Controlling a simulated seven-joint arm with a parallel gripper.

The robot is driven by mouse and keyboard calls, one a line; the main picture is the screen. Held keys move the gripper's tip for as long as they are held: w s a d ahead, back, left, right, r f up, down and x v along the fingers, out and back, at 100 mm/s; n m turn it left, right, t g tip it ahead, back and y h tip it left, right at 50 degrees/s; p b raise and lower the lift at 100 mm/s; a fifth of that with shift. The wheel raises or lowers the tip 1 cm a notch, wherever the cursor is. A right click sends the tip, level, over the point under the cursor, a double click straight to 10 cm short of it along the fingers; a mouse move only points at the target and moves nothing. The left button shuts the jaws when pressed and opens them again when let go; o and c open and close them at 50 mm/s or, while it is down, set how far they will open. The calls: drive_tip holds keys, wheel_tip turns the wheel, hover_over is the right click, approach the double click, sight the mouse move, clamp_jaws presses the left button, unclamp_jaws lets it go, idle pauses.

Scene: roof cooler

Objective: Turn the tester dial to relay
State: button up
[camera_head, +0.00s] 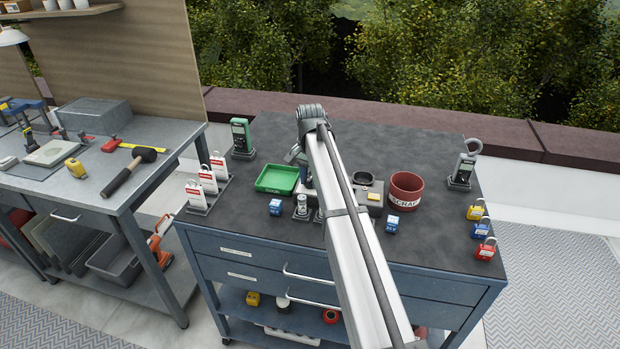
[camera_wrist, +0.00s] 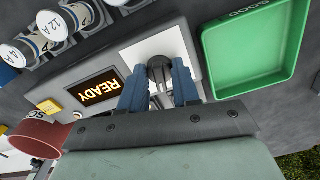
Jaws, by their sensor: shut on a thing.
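The tester is a grey box (camera_wrist: 75,89) with a lit display (camera_wrist: 95,91) reading READY. The dark round dial (camera_wrist: 160,66) sits on a white plate (camera_wrist: 142,52) on the tester. My gripper (camera_wrist: 160,80) has its two blue fingers on either side of the dial, shut on it. In the head view my gripper is mostly hidden by my arm. No dial marks are readable, so I cannot tell its setting.
A green tray (camera_head: 277,179) lies left of the tester and a red SCRAP bin (camera_head: 406,189) right of it. Fuses (camera_wrist: 52,26) line the tester's near side. Padlocks (camera_head: 480,228) stand at the right edge.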

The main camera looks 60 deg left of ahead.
sight(310, 178)
drive_tip(key=m, duration=0.4)
drive_tip(key=shift+m, duration=2.5)
drive_tip(key=o, duration=1.1)
drive_tip(key=shift+c, duration=0.2)
wheel_tip(310, 178, up, 14)
drive_tip(key=shift+f, duration=0.1)
